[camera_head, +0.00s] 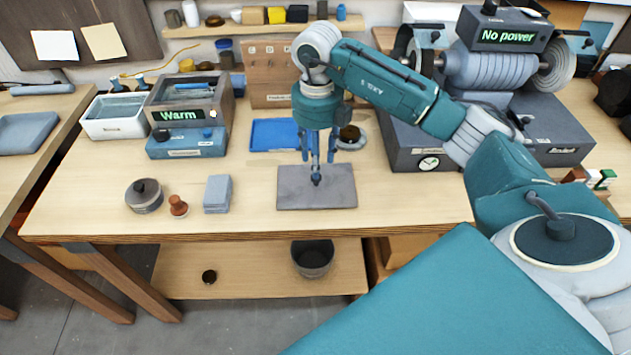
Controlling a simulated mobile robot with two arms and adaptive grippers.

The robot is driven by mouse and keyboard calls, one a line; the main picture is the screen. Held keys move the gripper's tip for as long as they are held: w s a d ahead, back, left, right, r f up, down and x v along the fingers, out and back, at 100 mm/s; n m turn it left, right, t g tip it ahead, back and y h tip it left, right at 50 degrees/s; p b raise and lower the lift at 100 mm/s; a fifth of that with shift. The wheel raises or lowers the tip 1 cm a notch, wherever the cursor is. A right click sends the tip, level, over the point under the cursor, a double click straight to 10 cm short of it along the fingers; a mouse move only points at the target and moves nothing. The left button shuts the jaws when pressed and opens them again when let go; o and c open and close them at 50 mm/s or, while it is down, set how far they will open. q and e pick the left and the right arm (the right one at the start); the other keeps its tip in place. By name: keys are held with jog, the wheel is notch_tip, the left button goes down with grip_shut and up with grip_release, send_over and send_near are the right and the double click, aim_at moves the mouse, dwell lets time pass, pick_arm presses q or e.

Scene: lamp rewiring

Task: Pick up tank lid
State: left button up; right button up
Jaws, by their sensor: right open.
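A flat grey rectangular plate (292,196) lies on the workbench; it looks like the tank lid, with a small dark knob (316,181) near its middle. My right gripper (316,162) points down over the plate, with its blue fingers open just above or around the knob. I cannot tell whether the fingers touch it. A grey-brown open-topped tank (217,108) with a "Warm" display stands at the back left on a blue base (190,147). My left gripper is not in view.
A white tub (105,130) stands left of the tank. A round lidded pot (143,203), a brown stamp-like knob (178,207) and grey blocks (217,194) stand left of the plate. A blue tray (268,137) lies behind it. A grinder (490,70) reading "No power" stands right.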

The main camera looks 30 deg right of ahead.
aim_at(316, 181)
jog(key=shift+f, duration=0.45)
notch_tip(316, 181, down, 5)
jog(key=p, duration=0.2)
jog(key=shift+w+p, duration=0.15)
jog(key=shift+p, duration=0.2)
jog(key=shift+f, duration=0.25)
grip_shut()
